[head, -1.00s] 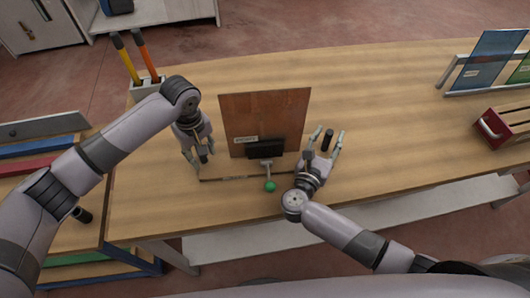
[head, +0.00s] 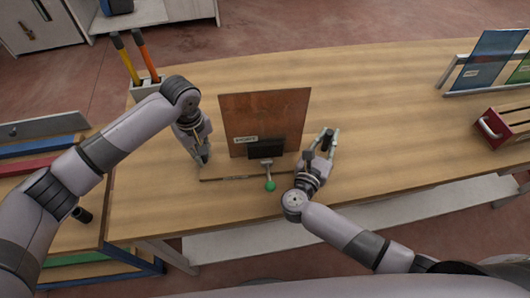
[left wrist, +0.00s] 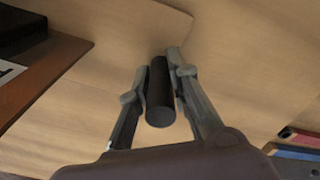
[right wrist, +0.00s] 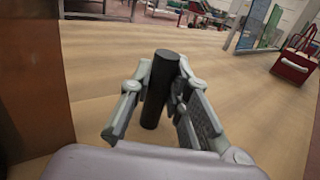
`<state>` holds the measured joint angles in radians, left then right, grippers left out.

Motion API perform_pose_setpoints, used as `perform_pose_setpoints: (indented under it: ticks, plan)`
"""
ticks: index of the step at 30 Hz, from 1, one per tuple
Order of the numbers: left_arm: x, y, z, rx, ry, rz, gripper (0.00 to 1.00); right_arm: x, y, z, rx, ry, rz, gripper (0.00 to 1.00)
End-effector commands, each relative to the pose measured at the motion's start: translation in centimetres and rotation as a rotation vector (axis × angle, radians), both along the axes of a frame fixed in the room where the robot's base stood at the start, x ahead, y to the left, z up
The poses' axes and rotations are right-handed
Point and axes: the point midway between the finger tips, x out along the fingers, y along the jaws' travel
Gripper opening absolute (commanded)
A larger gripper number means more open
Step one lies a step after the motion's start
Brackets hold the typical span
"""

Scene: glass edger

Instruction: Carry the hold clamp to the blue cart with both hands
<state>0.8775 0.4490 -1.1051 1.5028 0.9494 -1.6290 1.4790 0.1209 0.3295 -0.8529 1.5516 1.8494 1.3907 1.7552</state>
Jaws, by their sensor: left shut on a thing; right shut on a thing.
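The hold clamp (head: 266,148) stands on the wooden table, with a brown upright panel (head: 265,110), a flat base and a lever with a green knob (head: 270,186). Black posts stand at its two sides. My left gripper (head: 204,158) is shut on the left black post, which shows between its fingers in the left wrist view (left wrist: 160,92). My right gripper (head: 328,143) is shut on the right black post, also seen in the right wrist view (right wrist: 158,92). The blue-framed cart (head: 122,262) stands at the far left, partly behind my left arm.
A holder (head: 146,90) with yellow and orange handles stands at the table's back left corner. A red crate (head: 504,126) and a rack with blue and green panes (head: 486,62) are at the right. The table between is clear.

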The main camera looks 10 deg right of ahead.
Motion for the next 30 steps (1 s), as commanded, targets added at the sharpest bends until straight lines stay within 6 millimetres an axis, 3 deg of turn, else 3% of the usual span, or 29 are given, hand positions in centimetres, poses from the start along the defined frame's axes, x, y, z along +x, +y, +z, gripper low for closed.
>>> perform_pose_setpoints:
  ticks: [20,30]
  plan:
    - [0.1,0.0,0.4,-0.001,-0.003,0.001,0.0,0.1,0.0,0.3,-0.001,-0.003,0.0,0.0]
    - [0.1,0.0,2.5,-0.001,-0.003,0.001,0.0,0.1,0.0,2.5,-0.001,-0.003,-0.001,0.0]
